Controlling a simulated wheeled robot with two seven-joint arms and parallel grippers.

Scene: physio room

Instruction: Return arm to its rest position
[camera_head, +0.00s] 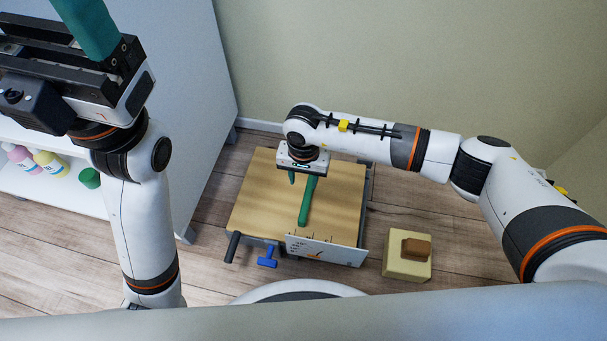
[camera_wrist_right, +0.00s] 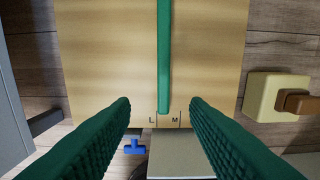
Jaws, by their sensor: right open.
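My right arm reaches in from the right, and its gripper (camera_head: 302,176) points down over a wooden board (camera_head: 260,195). In the right wrist view its two green textured fingers (camera_wrist_right: 160,105) stand apart with nothing held between them. A flat green strip (camera_head: 307,205) lies on the board below; it also shows in the right wrist view (camera_wrist_right: 164,60), ending by the letters L and M. My left gripper (camera_head: 92,30) is raised at the top left. One green finger shows and the rest is cut off, so its opening is hidden.
A white panel (camera_head: 328,250) is at the board's front edge, beside a blue T-shaped handle (camera_head: 267,257) and a black grip (camera_head: 232,246). A pale yellow block (camera_head: 407,268) with a brown piece (camera_head: 416,248) is on the right. A white shelf with bottles (camera_head: 50,163) stands left.

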